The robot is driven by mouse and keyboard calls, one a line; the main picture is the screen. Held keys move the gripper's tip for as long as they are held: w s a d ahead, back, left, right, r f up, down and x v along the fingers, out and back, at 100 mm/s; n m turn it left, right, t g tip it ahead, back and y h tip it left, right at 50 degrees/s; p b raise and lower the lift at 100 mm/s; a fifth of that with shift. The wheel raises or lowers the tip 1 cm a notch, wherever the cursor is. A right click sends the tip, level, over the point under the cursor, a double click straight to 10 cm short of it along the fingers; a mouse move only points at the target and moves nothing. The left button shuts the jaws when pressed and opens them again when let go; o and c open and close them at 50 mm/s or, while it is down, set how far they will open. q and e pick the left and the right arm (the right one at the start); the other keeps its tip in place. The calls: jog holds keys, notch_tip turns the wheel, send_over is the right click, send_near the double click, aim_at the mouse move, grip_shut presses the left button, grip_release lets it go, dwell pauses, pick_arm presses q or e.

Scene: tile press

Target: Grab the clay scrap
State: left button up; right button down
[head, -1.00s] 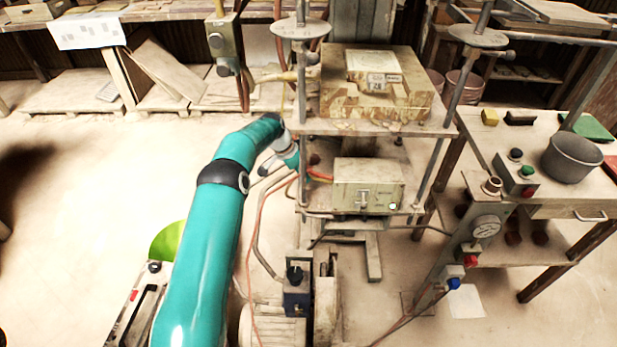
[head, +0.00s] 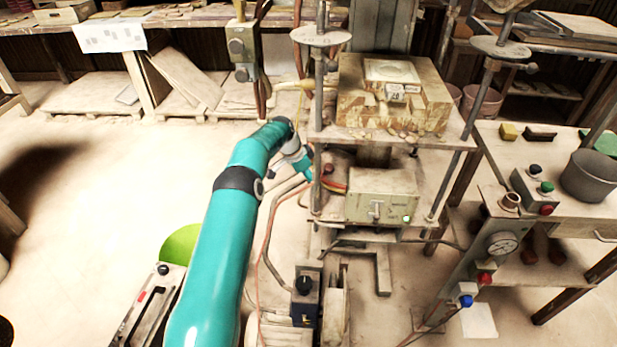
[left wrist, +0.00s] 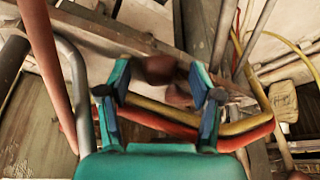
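Reddish-brown lumps, which look like clay scrap (left wrist: 155,68), show between and just beyond my left fingertips in the left wrist view. A similar small brown lump (head: 328,169) sits on the press's lower shelf in the head view. My left gripper (left wrist: 161,85) is open, its two teal fingers apart, with no visible grip on anything. In the head view its arm reaches in at the left side of the press, and the fingertips are hard to make out there. I cannot tell whether the fingers touch the lumps. My right gripper is not in view.
Red and yellow hoses (left wrist: 235,128) run close by the left fingers. Open floor (head: 90,220) lies left.

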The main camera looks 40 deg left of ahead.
pick_arm(q)
jog(key=shift+s+r, duration=0.1)
jog(key=shift+r, duration=0.2)
jog(key=v, duration=0.6)
jog(key=shift+s+r, duration=0.25)
jog(key=shift+r, duration=0.05)
jog(key=shift+a, duration=0.2)
